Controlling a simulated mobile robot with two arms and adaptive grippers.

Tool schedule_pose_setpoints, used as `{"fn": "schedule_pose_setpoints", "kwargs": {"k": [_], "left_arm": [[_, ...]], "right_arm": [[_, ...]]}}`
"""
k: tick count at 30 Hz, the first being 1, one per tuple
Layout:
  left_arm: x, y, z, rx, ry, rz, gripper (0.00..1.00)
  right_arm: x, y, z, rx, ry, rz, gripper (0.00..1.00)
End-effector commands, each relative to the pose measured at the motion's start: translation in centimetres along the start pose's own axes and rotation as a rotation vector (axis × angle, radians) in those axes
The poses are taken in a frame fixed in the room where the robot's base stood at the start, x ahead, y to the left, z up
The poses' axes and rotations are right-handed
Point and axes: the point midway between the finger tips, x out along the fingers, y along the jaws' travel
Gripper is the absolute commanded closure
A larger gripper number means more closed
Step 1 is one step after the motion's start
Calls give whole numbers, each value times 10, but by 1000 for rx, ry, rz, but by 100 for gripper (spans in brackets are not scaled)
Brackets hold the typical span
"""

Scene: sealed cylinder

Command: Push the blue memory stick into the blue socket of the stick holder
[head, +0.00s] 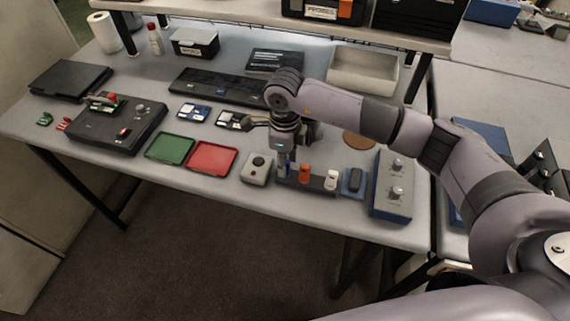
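The dark stick holder (318,186) lies near the front edge of the table. An orange stick (304,173) and a white stick (331,179) stand upright in it. My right gripper (284,160) points down over the holder's left end. The blue memory stick (284,170) shows upright just under its fingertips, and the gripper looks shut on it. The blue socket is hidden under the stick and gripper, so how deep the stick sits cannot be told. My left gripper is not in view.
A grey button box (257,169) stands close left of the holder. A blue block with a dark top (353,182) and a grey knob box (392,187) stand to its right. Green (170,149) and red (212,158) trays lie left. A keyboard (225,88) lies behind.

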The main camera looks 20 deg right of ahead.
Motion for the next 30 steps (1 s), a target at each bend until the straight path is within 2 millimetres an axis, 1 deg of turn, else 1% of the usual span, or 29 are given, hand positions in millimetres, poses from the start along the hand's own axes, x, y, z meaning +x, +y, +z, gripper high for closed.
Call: {"fn": "schedule_pose_setpoints", "kwargs": {"k": [1, 6, 9, 13, 18, 30], "left_arm": [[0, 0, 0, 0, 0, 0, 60], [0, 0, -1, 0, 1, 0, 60], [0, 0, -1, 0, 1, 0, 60], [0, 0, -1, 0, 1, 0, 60], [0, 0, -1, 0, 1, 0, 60], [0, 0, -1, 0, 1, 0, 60]], "right_arm": [[-12, -1, 0, -1, -3, -5, 64], [-50, -2, 0, 1, -4, -5, 64], [-69, -1, 0, 1, -3, -5, 64], [-87, -1, 0, 1, -2, -3, 64], [-97, 0, 0, 1, 0, -1, 64], [-98, 0, 0, 1, 0, -1, 64]]}}
